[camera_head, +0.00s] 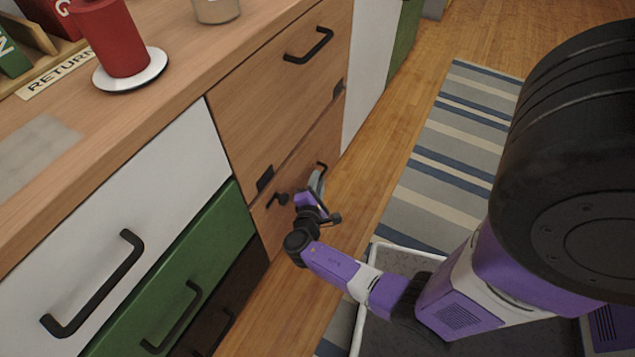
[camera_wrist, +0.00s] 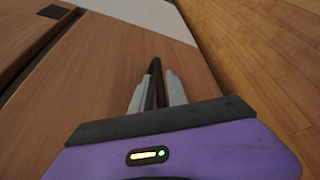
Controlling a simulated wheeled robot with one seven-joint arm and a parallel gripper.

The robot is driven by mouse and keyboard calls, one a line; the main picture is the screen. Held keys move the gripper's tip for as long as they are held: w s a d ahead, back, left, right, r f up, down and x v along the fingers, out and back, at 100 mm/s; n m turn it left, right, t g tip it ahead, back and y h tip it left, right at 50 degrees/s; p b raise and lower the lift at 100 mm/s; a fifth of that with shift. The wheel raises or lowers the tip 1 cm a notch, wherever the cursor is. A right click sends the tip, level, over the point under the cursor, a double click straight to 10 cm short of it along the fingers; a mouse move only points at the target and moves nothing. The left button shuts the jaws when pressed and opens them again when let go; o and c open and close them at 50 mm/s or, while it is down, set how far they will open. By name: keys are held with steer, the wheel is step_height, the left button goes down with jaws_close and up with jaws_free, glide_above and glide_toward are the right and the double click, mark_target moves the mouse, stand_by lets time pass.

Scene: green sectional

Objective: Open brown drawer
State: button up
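The brown wooden drawer (camera_head: 290,225) is the lower of two light-brown fronts in the cabinet. It looks closed in the head view, and its wood front (camera_wrist: 105,75) fills much of the wrist view. Its black handle (camera_head: 321,166) is partly hidden by my gripper (camera_head: 314,190). In the wrist view the handle (camera_wrist: 154,85) stands between the two grey fingers of my gripper (camera_wrist: 157,88), which are close together on either side of it. A darker brown drawer (camera_head: 240,285) with a black handle sits at the bottom left, under a green one.
Above is another wooden drawer (camera_head: 280,95). White (camera_head: 130,200) and green (camera_head: 190,270) drawers are at left. The counter holds a red cup (camera_head: 112,38) on a white saucer (camera_head: 150,75). A striped rug (camera_head: 430,175) lies on the wood floor (camera_head: 375,150). The floor beside the cabinet is clear.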

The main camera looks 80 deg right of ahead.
steer(key=shift+d, duration=0.25)
jaws_close()
stand_by(1.4)
